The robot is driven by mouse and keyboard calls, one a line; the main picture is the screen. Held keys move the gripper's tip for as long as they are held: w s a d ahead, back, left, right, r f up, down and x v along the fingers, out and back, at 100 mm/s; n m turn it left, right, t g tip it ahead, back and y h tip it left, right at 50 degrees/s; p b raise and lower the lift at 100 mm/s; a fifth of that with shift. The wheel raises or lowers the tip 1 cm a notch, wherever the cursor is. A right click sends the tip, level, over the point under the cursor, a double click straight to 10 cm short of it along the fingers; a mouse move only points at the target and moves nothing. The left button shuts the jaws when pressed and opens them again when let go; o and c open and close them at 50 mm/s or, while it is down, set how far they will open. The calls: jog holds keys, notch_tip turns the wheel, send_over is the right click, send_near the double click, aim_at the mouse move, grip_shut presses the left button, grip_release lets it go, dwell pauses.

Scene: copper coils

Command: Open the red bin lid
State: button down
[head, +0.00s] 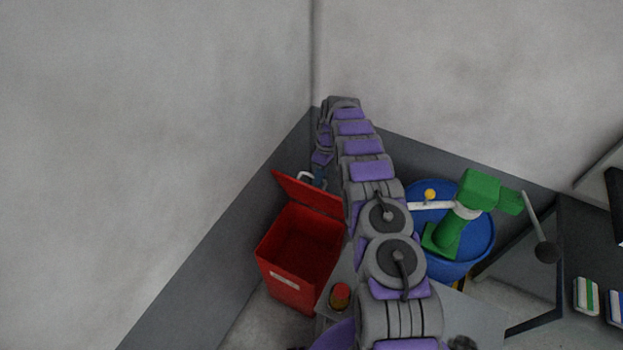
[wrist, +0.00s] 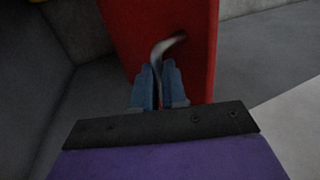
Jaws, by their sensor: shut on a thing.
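The red bin (head: 296,255) stands at the wall corner, and its empty-looking red inside shows from above. Its red lid (head: 312,194) is raised and tilted up along the far side of the bin. A pale curved handle (head: 305,175) is at the lid's upper edge. My gripper (head: 319,181) is beside that handle, behind the lid. In the wrist view, my gripper (wrist: 160,85) has its blue fingers closed on the metal handle (wrist: 167,46), which is fixed to the red lid (wrist: 195,75).
A blue drum (head: 470,250) with a green and white device (head: 465,210) on it stands to the right of my arm. A small red and yellow object (head: 340,296) is near the bin's right side. Grey walls close in behind the bin and on its left.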

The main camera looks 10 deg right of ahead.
jog(key=shift+w+d+f, duration=0.1)
jog(key=shift+d+f, duration=0.2)
jog(key=shift+d, duration=0.05)
jog(key=c, duration=1.6)
grip_release()
jog(key=shift+c, duration=0.2)
jog(key=o, duration=0.3)
jog(key=shift+w+f, duration=0.15)
jog(key=shift+w, duration=0.1)
jog(key=shift+o, duration=0.8)
jog(key=shift+r, duration=0.3)
jog(key=shift+a, duration=0.1)
